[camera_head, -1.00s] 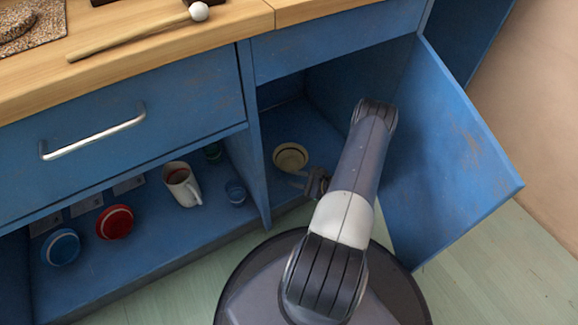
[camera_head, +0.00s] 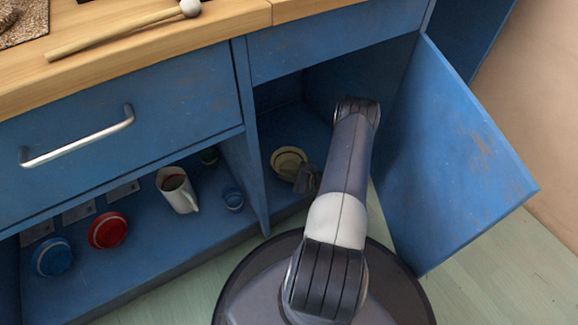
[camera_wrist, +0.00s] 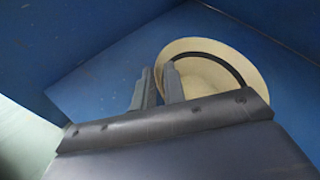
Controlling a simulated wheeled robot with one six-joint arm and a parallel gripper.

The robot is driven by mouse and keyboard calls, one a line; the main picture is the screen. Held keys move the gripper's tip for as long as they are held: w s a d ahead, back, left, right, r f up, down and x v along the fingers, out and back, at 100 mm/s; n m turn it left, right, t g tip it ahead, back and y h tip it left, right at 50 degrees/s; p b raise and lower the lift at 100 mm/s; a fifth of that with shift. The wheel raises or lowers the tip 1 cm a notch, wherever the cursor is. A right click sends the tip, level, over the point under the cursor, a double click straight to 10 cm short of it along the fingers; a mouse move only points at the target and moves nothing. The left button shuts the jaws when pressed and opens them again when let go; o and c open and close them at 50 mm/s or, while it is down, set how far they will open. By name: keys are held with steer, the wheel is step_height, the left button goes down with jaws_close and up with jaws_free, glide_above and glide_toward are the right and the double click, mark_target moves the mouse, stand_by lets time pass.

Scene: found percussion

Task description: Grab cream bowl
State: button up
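The cream bowl (camera_head: 288,160) stands on the floor of the open blue cupboard compartment, near its left side. In the wrist view the cream bowl (camera_wrist: 215,62) shows a pale rim and a dark band inside. My gripper (camera_wrist: 158,80) is at the bowl's near left edge. Its fingers stand a small gap apart, one outside the rim and one over the bowl's inside; I see no clear pinch on the wall. In the head view my gripper (camera_head: 304,176) is low beside the bowl's right front, partly hidden by my arm.
The open blue door (camera_head: 455,160) stands right of my arm. A blue divider (camera_head: 248,150) separates the left shelf, which holds a white mug (camera_head: 177,190), a small blue cup (camera_head: 233,200), a red lidded item (camera_head: 108,230) and a blue one (camera_head: 53,257). A mallet (camera_head: 120,30) lies on the counter.

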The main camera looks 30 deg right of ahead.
jaws_close()
